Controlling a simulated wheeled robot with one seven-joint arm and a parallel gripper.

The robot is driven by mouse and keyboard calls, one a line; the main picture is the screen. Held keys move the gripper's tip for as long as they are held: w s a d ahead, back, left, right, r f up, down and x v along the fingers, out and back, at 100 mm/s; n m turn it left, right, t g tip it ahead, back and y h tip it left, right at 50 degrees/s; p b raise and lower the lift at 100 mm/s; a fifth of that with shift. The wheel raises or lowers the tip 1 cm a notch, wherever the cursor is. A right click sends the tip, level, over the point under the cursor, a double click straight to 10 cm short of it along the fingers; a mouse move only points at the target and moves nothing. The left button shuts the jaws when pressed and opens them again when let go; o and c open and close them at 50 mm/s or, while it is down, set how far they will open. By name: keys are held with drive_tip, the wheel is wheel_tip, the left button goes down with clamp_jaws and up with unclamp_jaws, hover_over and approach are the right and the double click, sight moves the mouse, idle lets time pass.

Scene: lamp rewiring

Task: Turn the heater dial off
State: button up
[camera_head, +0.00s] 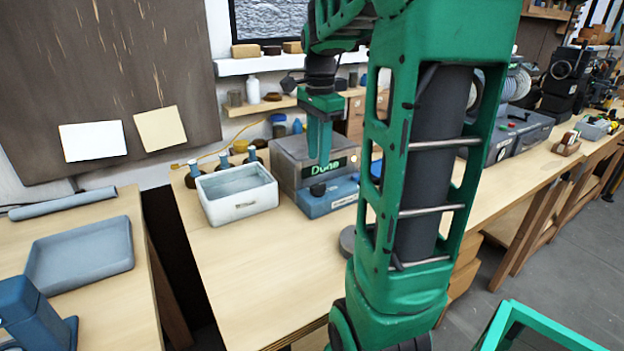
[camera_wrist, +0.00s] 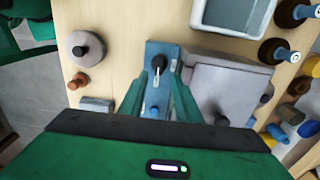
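The heater (camera_head: 342,200) is a grey box with a blue front base on the bench, its green display reading "Done". Its black dial (camera_head: 318,189) is on the blue front part. In the wrist view, the dial (camera_wrist: 157,62) shows a pale pointer mark toward the gripper, on the blue panel (camera_wrist: 152,48). My gripper (camera_head: 319,165) hangs just above the front of the heater, pointing down. In the wrist view, its two green fingers (camera_wrist: 158,78) are apart, one each side of the dial's line, with nothing held between them. I cannot tell whether they touch the dial.
A white tub of liquid (camera_head: 236,205) stands left of the heater, with dark bottles (camera_head: 193,172) behind it. A round grey weight-like object (camera_wrist: 88,48) sits on the bench on the other side. The bench front (camera_head: 255,275) is clear.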

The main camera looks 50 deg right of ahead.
sight(318, 184)
wheel_tip(318, 184, down, 8)
drive_tip(key=shift+f, duration=0.1)
drive_tip(key=shift+c, duration=0.5)
clamp_jaws()
